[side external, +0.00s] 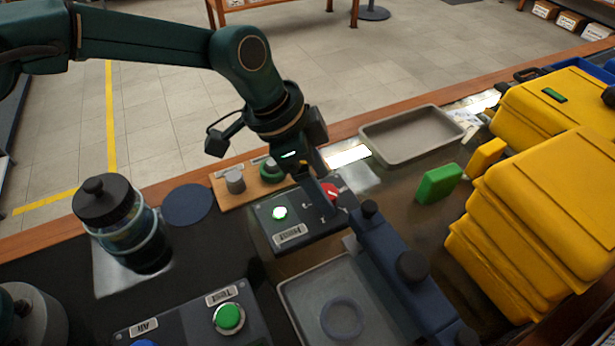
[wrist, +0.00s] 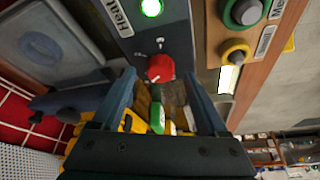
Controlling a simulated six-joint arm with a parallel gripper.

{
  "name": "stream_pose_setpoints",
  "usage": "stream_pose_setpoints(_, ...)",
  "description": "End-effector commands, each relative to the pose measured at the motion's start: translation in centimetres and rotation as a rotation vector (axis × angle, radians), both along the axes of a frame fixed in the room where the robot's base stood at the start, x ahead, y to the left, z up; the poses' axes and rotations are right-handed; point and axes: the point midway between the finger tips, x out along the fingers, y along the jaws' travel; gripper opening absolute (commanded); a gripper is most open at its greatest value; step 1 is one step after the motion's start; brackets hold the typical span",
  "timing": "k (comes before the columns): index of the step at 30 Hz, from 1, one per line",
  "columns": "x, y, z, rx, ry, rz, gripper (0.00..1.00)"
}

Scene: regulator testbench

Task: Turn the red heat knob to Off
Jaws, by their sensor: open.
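The red heat knob (wrist: 160,69) sits on the dark Heat box (wrist: 170,28), beside small white markings too small to read. In the side view the knob (side external: 331,190) shows partly behind a finger, at the right end of the Heat box (side external: 296,233). A green light (side external: 279,213) glows on the box and also shows in the wrist view (wrist: 151,7). My gripper (wrist: 158,80) is open and empty, with a finger on each side of the knob in the wrist view. In the side view my gripper (side external: 318,196) is low over the knob; contact is unclear.
A blue clamp-like fixture (side external: 400,262) and grey tray (side external: 305,300) stand close in front. A wooden strip with grey and green knobs (side external: 222,190) lies behind. A jar (side external: 125,225) is left; yellow cases (side external: 545,195) and a green block (side external: 439,183) are right.

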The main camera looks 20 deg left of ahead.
Motion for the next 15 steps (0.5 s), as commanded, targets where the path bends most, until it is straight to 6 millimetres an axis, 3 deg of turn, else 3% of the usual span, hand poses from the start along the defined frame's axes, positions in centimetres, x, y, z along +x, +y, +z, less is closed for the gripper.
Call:
stream_pose_setpoints(11, 0.15, -0.35, -0.93, -0.001, -0.001, 0.000, 0.77)
stream_pose_setpoints(12, 0.15, -0.35, -0.92, -0.001, -0.001, 0.000, 0.73)
stream_pose_setpoints(15, 0.16, -0.34, -0.91, -0.001, -0.001, 0.000, 0.34)
